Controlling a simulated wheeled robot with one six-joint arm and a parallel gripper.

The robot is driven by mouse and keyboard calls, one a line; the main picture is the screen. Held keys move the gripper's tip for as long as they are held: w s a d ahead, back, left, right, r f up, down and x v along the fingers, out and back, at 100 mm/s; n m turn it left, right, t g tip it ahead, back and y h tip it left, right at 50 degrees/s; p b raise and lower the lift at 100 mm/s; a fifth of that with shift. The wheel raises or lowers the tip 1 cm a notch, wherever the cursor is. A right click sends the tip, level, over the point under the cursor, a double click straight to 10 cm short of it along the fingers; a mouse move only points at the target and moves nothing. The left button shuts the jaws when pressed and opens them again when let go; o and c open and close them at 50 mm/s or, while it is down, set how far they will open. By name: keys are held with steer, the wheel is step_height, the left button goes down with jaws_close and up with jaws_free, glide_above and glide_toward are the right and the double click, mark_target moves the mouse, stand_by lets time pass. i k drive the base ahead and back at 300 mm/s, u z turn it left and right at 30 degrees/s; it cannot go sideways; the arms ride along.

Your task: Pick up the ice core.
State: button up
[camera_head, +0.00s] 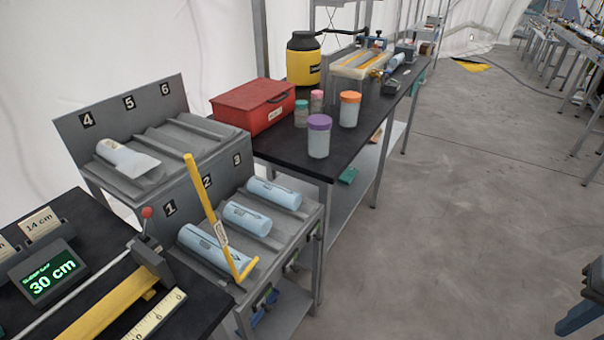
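Several cylinders that look like ice cores lie in a grey stepped rack (72,130) on the left. On its lower tier, a pale blue core (200,240) lies at slot 1, another core (246,218) at slot 2 and a third core (274,194) at slot 3. A yellow L-shaped bar (198,185) crosses in front of the slot 1 core and hides part of it. On the upper tier, a whiter wrapped cylinder (122,155) lies at slot 4; slots 5 and 6 look empty. My gripper is not in view.
A black bench at lower left carries a display (50,275) reading 30 cm and a yellow ruler (155,312). Behind the rack, a black table (275,158) holds a red box (253,106), jars (319,136) and a yellow-black container (303,60).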

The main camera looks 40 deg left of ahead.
mark_target(291, 199)
steer(key=i, duration=0.45)
steer(key=u, duration=2.55)
steer(key=i, duration=0.5)
steer(key=z, duration=0.05)
